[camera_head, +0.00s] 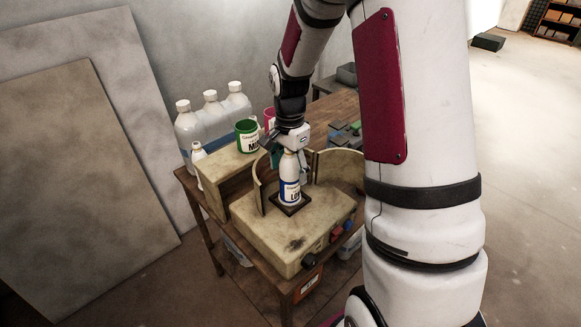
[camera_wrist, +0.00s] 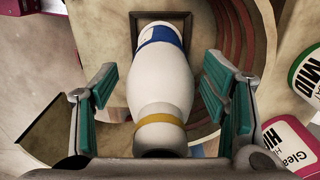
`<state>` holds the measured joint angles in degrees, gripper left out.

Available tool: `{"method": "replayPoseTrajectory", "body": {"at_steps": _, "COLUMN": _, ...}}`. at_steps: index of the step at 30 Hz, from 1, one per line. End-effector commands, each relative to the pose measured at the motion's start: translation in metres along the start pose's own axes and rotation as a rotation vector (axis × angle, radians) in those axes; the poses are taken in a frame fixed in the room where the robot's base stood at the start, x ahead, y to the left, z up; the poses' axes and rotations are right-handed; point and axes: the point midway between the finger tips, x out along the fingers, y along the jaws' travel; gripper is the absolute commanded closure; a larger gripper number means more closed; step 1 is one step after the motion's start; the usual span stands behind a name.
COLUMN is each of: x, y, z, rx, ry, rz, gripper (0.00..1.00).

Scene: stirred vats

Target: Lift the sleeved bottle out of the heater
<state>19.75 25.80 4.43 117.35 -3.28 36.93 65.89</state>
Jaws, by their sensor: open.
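The sleeved bottle (camera_head: 289,180) is white with a blue-edged label. It stands upright in a dark square holder (camera_head: 290,204) on top of the beige heater (camera_head: 291,236). In the wrist view the bottle (camera_wrist: 160,85) fills the middle, with its yellow-banded neck nearest and its blue sleeve farther off. In the wrist view my gripper's (camera_wrist: 161,98) green-padded fingers stand apart on either side of the bottle, with gaps visible. The bottle's base is partly hidden.
Curved beige shields (camera_head: 340,165) stand around the heater's back and sides. Large capped jugs (camera_head: 212,113) stand at the back left.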

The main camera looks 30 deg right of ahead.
Motion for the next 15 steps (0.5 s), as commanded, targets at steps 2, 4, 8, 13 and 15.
{"method": "replayPoseTrajectory", "body": {"at_steps": 2, "x": 0.0004, "y": 0.0, "z": 0.0, "rx": 0.0, "ry": 0.0, "rz": 0.0, "gripper": 0.33}}
{"method": "replayPoseTrajectory", "body": {"at_steps": 4, "x": 0.0004, "y": 0.0, "z": 0.0001, "rx": 0.0, "ry": 0.0, "rz": 0.0, "gripper": 0.33}}
{"method": "replayPoseTrajectory", "body": {"at_steps": 8, "x": 0.0003, "y": 0.0, "z": 0.0001, "rx": 0.0, "ry": 0.0, "rz": 0.0, "gripper": 0.44}}
{"method": "replayPoseTrajectory", "body": {"at_steps": 13, "x": 0.0006, "y": -0.0001, "z": 0.0002, "rx": 0.0, "ry": 0.0, "rz": 0.0, "gripper": 0.83}}
{"method": "replayPoseTrajectory", "body": {"at_steps": 15, "x": 0.0009, "y": -0.0001, "z": 0.0003, "rx": 0.0, "ry": -0.001, "rz": 0.0, "gripper": 0.85}}
